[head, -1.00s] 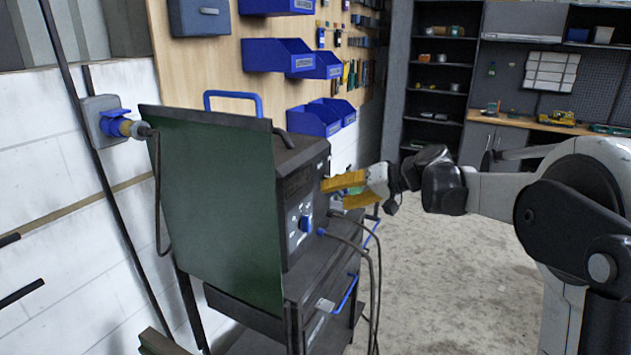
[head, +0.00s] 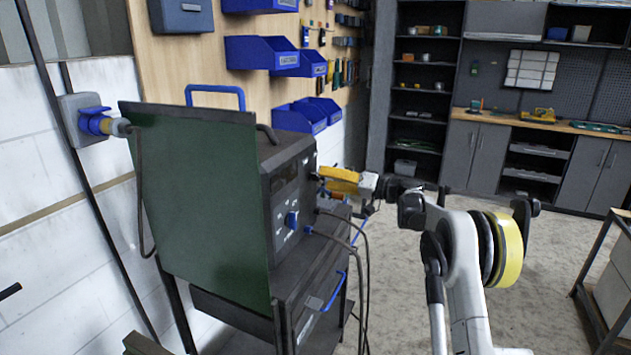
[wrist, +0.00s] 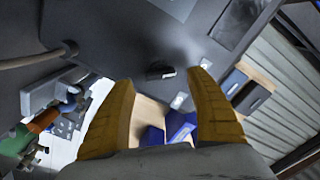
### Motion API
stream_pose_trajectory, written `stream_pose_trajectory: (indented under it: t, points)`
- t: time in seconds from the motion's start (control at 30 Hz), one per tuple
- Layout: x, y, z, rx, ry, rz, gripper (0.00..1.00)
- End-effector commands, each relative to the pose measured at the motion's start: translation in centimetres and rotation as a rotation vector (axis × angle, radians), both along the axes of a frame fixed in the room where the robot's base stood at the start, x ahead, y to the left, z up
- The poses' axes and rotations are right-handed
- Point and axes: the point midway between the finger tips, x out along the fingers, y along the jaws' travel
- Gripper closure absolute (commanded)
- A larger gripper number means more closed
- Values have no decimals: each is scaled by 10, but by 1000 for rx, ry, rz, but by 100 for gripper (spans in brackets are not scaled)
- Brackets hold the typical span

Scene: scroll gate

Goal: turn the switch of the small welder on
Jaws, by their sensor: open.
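The small welder (head: 290,165) is a dark box on a cart, left of centre in the head view. My gripper (head: 322,180) has yellow fingers and is at the panel's right side in the head view. In the wrist view my gripper (wrist: 160,84) is open, and the black part shows between its fingertips; contact cannot be told.
A green sheet (head: 200,200) stands at the welder's left. Cables (head: 362,270) hang from its front. Blue bins (head: 262,53) are on the wooden wall behind. A plug sits in a wall socket (head: 82,120) at left. Concrete floor (head: 400,270) is free right of the cart.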

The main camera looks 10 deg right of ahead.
Motion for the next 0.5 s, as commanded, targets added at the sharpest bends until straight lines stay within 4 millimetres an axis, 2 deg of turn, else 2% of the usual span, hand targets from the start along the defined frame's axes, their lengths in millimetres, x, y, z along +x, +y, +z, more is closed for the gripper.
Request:
stream_pose_trajectory:
  t: [0.03, 0.2, 0.5]
  points:
    - [5, 8, -2, 0, 0, 1, 35]
    - [19, 26, -1, 0, 0, 0, 35]
    - [23, 32, 0, -1, 0, -1, 35]
